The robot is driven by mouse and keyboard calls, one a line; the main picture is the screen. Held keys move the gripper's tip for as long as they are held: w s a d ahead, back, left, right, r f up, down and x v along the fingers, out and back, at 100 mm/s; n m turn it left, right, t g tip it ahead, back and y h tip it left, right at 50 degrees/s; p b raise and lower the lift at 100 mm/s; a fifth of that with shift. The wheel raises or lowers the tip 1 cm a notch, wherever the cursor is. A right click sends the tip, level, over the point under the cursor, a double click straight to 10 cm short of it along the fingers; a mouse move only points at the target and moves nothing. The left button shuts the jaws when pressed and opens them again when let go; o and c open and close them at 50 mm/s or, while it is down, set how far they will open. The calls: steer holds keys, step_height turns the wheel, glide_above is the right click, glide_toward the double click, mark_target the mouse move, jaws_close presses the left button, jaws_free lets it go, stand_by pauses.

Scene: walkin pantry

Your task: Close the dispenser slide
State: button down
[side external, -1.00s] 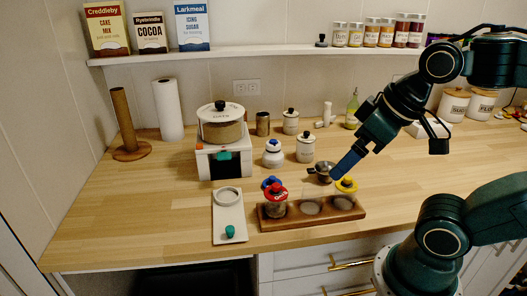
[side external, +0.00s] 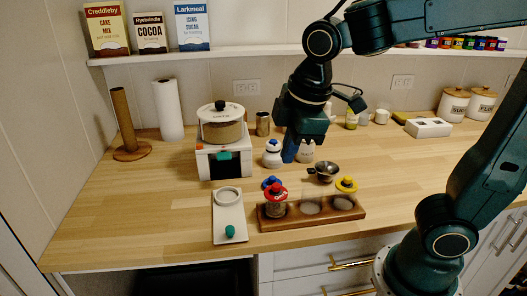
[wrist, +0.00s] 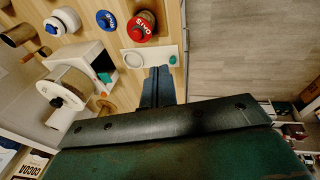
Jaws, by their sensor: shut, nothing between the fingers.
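The dispenser (side external: 221,145) is a white housing under a clear drum of tan contents with a white lid. A teal handle (side external: 222,156) is on its front, also seen in the wrist view (wrist: 105,77). A white plate (side external: 229,212) with a raised ring and a teal knob (side external: 230,231) lies on the counter in front of the dispenser. I cannot tell how far the slide is out. My gripper (side external: 289,156) is shut and empty, pointing down in the air right of the dispenser, apart from it. In the wrist view its fingers (wrist: 158,85) overlap the plate's edge.
White canisters stand behind my gripper. The counter left of the plate is clear.

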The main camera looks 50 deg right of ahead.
steer(key=w+a+f+n+g+h, duration=0.1)
steer(key=w+a+f+n, duration=0.2)
steer(key=a+n, duration=0.3)
steer(key=w+a+f+n+g+h, duration=0.1)
steer(key=w+a+f+n, duration=0.2)
steer(key=a+f+n, duration=0.3)
steer(key=a, duration=0.4)
steer(key=shift+w+f, duration=0.15)
steer(key=shift+w, duration=0.25)
steer(key=shift+f, duration=0.1)
glide_toward(227, 243)
steer(key=f, duration=0.5)
steer(key=shift+a, duration=0.2)
steer(key=shift+w+d, duration=0.2)
steer(key=shift+d, duration=0.5)
